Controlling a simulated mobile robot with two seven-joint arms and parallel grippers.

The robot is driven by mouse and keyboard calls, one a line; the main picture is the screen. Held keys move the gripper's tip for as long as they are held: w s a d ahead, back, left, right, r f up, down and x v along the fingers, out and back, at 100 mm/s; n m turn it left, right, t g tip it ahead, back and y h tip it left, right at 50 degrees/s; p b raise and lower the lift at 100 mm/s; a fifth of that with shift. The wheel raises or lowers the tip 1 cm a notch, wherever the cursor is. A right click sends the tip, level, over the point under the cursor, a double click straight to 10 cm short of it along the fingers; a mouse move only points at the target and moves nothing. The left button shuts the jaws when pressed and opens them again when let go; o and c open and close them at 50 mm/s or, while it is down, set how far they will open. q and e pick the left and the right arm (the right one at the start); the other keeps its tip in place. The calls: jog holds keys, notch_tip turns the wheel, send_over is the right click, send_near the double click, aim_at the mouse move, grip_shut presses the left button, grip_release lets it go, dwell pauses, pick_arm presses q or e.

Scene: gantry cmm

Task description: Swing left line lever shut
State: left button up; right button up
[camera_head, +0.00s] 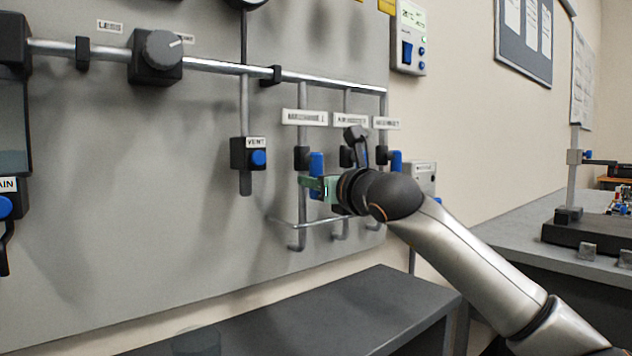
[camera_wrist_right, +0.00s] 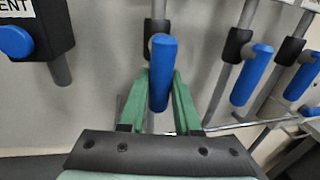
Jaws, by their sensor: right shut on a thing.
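The left line lever (camera_head: 317,161) is a blue handle under the leftmost of the labels in a row on the wall panel. It hangs roughly downward beside its black valve body (camera_head: 301,157) on a vertical pipe. In the right wrist view the blue lever (camera_wrist_right: 161,88) stands between the green fingers of my right gripper (camera_wrist_right: 160,76). In the head view the right gripper (camera_head: 314,186) is at the lever's lower end, shut on it. The lower part of the lever is hidden there by the gripper. My left gripper is not in view.
More blue levers hang to the right, one close by (camera_wrist_right: 251,75) and one farther (camera_head: 396,161). A vent valve (camera_head: 248,154) is to the left. A thin rail (camera_head: 325,222) and pipe ends lie below. A dark bench (camera_head: 300,320) stands beneath the panel.

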grip_shut()
dwell(0.8)
